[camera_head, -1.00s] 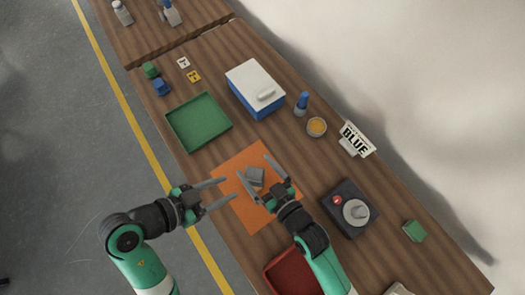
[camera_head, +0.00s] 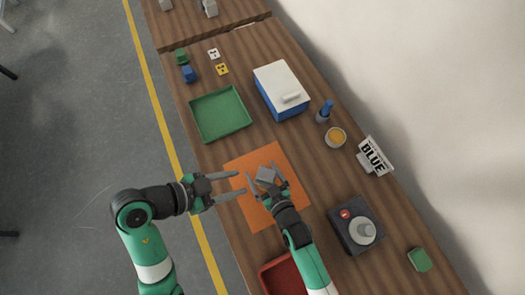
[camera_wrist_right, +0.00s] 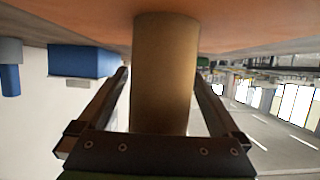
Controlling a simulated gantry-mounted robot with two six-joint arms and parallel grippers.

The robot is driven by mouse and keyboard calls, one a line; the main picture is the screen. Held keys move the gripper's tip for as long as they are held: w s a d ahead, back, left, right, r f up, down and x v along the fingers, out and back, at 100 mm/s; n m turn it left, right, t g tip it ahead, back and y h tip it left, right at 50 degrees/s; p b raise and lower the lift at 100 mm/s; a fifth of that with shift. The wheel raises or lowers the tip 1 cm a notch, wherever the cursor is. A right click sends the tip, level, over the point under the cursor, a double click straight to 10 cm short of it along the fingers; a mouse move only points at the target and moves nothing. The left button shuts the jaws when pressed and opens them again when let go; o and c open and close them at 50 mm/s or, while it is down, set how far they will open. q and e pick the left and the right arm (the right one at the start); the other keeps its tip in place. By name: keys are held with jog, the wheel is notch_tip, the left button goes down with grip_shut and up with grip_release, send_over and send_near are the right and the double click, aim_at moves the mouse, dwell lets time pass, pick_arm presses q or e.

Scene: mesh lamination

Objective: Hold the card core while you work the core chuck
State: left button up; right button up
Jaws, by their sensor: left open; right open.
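The card core (camera_wrist_right: 166,75) is a plain brown tube standing out from the orange mat in the right wrist view, between my right gripper's open fingers. I cannot tell whether they touch it. In the head view a grey piece (camera_head: 266,174) shows at the same spot between the right gripper's fingers (camera_head: 260,170); I cannot tell whether it is the core chuck. My left gripper (camera_head: 242,182) is open and empty, pointing right, with its fingertips over the mat's left edge, just left of the grey piece.
The orange mat (camera_head: 248,215) lies on the wooden table. Around it are a green tray (camera_head: 220,112), a red tray (camera_head: 284,278), a blue box with a white lid (camera_head: 281,88) and a dark device with a red button (camera_head: 340,225). Bare wood lies right of the mat.

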jog(key=shift+w+a, duration=0.1)
grip_shut()
dwell(0.8)
dwell(0.9)
